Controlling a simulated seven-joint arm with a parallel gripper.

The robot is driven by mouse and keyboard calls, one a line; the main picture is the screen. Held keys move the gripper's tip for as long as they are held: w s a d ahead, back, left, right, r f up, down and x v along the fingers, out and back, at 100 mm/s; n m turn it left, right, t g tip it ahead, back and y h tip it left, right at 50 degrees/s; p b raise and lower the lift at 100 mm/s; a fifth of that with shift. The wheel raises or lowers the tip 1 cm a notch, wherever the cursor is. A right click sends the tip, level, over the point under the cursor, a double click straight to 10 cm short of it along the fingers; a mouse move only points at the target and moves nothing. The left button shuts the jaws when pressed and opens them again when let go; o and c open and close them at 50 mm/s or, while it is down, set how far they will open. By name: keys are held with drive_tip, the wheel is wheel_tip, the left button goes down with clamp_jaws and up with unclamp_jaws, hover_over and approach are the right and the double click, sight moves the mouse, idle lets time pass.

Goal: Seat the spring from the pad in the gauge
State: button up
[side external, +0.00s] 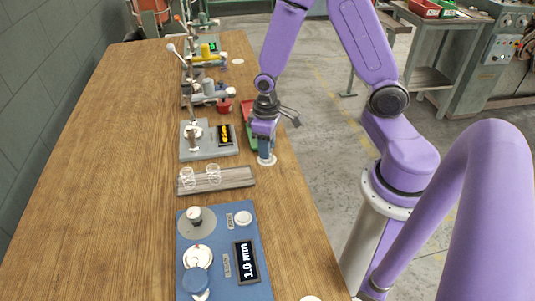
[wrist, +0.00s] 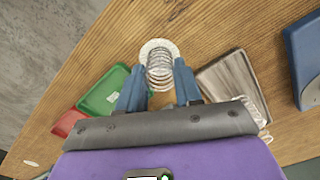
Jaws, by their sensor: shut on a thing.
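The spring (wrist: 160,72), a pale wire coil, stands between my blue fingers on or just above the round white pad (wrist: 146,46). In the side view the pad (side external: 267,161) lies near the table's right edge. My gripper (side external: 265,151) points down over it, shut on the spring; its fingers hide the spring there. My gripper (wrist: 160,82) has one finger on each side of the coil in the wrist view. A grey unit (side external: 208,153) with a post and a yellow-digit display, which looks like the gauge, stands left of my gripper in the side view.
A grey tray (side external: 237,184) holding two coils (side external: 213,174) lies nearer the camera, before a blue panel (side external: 221,270) reading 1.0 mm. A green tray (wrist: 104,92) and a red tray (wrist: 68,121) lie close to my gripper. The table's left side is bare.

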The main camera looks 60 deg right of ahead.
drive_tip(key=shift+r, duration=0.15)
drive_tip(key=shift+r, duration=0.45)
drive_tip(key=shift+r, duration=0.1)
idle(0.4)
drive_tip(key=shift+r, duration=1.15)
drive_tip(key=w+a+r+m, duration=0.2)
drive_tip(key=w+r+m, duration=0.1)
drive_tip(key=w, duration=0.9)
drive_tip(key=w+a+r+m, duration=0.3)
drive_tip(key=w, duration=0.8)
drive_tip(key=shift+w+f, duration=0.2)
drive_tip(key=shift+f, duration=2.65)
drive_tip(key=shift+f, duration=0.65)
